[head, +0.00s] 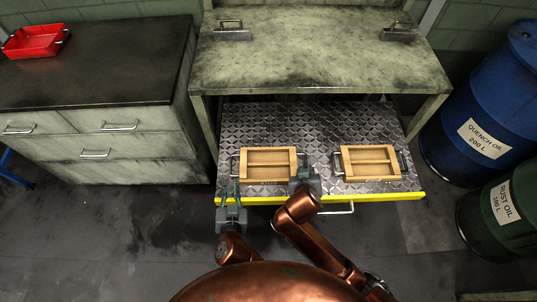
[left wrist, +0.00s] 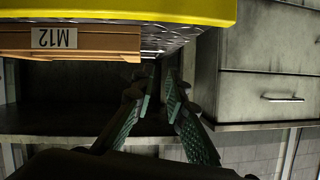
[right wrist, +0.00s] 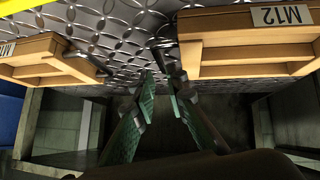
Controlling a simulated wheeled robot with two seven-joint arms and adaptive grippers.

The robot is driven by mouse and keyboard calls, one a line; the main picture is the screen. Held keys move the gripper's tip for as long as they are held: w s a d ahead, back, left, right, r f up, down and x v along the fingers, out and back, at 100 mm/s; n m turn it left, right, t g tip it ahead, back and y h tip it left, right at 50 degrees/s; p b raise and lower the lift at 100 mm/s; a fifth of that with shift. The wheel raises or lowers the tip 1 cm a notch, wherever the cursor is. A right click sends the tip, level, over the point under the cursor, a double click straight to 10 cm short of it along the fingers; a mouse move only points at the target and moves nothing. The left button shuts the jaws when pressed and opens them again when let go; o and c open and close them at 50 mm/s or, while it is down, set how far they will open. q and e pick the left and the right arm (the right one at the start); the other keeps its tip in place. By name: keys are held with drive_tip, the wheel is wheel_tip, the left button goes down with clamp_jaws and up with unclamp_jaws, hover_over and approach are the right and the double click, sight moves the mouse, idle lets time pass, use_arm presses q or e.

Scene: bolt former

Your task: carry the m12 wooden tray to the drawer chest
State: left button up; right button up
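The M12 wooden tray (head: 268,157) sits on a metal-plated pull-out shelf (head: 325,120), left of a second wooden tray (head: 370,163). Its M12 label (left wrist: 54,38) shows in the left wrist view and the tray also shows in the right wrist view (right wrist: 245,55). My left gripper (head: 232,184) is at the tray's left handle, its fingers a little apart. My right gripper (head: 302,174) is at its right end, near the dark handle, its fingers also apart. Contact with the handles cannot be told. The drawer chest (head: 110,140) stands left, with a dark top.
A red bin (head: 35,40) stands on the chest's far left; the rest of its top is clear. The shelf has a yellow front edge (head: 385,198) under a grey bench (head: 315,60). Blue (head: 490,110) and green (head: 500,215) drums stand at the right.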

sight(231, 162)
use_arm(q)
drive_tip(key=shift+w, duration=0.2)
use_arm(e)
drive_tip(key=shift+w, duration=0.2)
use_arm(q)
drive_tip(key=shift+r, duration=0.15)
use_arm(e)
drive_tip(key=shift+a+r, duration=0.1)
drive_tip(key=shift+r, duration=0.05)
